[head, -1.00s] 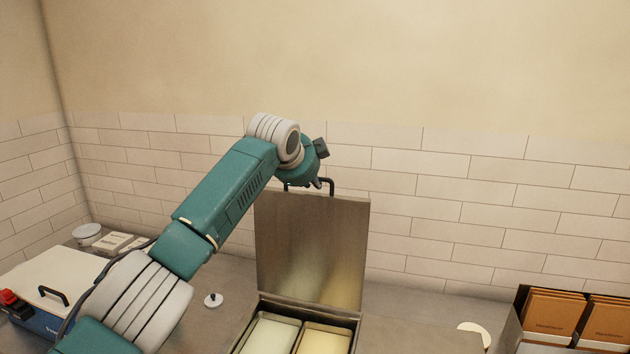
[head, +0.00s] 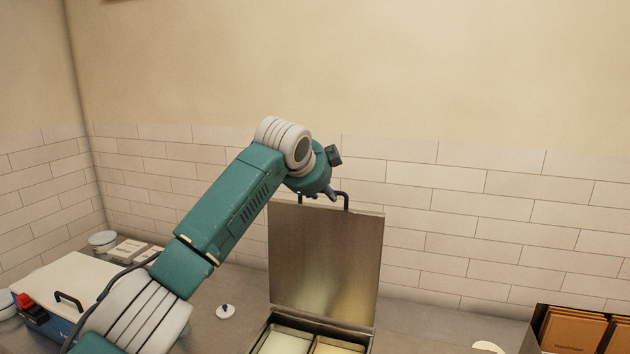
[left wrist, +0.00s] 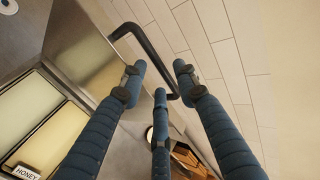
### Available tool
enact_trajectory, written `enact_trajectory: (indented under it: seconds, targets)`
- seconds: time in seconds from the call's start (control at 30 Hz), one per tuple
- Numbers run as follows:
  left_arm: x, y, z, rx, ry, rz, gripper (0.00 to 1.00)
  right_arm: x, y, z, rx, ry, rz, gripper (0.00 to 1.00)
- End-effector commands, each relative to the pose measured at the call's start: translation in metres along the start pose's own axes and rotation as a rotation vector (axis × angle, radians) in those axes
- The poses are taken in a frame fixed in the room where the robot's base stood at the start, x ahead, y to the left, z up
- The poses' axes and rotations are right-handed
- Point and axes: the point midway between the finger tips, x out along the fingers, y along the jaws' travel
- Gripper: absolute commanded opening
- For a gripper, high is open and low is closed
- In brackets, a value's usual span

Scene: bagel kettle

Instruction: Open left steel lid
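The steel lid (head: 325,262) stands open, nearly upright, behind a steel bin (head: 268,332) with two pale-filled compartments. Its dark bar handle (head: 347,200) is along the top edge. My left gripper (head: 328,194) is at this handle. In the left wrist view, the three blue fingers of my left gripper (left wrist: 160,80) are spread apart. The black handle (left wrist: 148,45) runs by the fingertips and is not clamped between them. Whether a finger touches it I cannot tell. The lid (left wrist: 90,45) also shows at left there. My right gripper is out of view.
A white-lidded blue box (head: 80,280) with a dark handle stands at left. A small white knobbed lid (head: 226,312) lies on the counter. A rack of brown packets (head: 572,330) stands at right. The tiled wall (head: 480,205) is close behind the lid.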

Motion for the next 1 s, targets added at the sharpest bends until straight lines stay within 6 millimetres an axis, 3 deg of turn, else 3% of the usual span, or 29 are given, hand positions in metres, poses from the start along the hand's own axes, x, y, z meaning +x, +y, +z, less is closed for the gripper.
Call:
enact_trajectory:
  seconds: [0.2,0.4,0.6,1.0]
  targets:
    - [-0.047,-0.002,0.001,0.0,0.001,-0.004,0.31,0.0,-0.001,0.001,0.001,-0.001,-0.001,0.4]
    - [-0.077,-0.001,0.0,0.0,0.001,-0.002,0.31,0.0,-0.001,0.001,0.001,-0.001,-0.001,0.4]
    - [-0.087,0.0,0.0,-0.001,0.0,0.0,0.31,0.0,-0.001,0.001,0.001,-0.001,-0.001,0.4]
    - [-0.088,-0.001,0.0,-0.001,0.001,0.0,0.31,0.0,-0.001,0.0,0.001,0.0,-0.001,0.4]
